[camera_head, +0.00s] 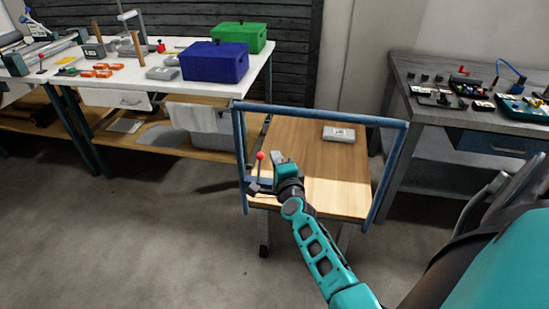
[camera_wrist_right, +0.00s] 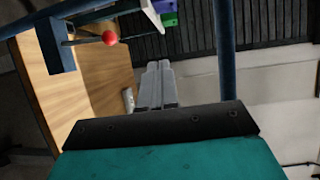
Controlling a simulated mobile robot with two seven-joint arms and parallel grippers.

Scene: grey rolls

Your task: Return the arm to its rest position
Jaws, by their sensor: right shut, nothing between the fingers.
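My right arm, teal and dark grey, reaches from the lower right to a small wooden table (camera_head: 335,185) in the head view. My right gripper (camera_head: 279,158) is at the table's left side, just right of a lever with a red ball knob (camera_head: 260,155). In the right wrist view the gripper's grey fingers (camera_wrist_right: 158,68) are together with nothing between them. The red knob (camera_wrist_right: 109,38) shows up and left of the fingers, apart from them. My left gripper is in neither view.
A blue frame (camera_head: 320,113) stands around the wooden table. A small grey box (camera_head: 339,133) lies on its far part. A white workbench (camera_head: 140,70) with a blue box (camera_head: 214,63) and a green box (camera_head: 238,36) is at the back left. A grey bench (camera_head: 425,75) stands right.

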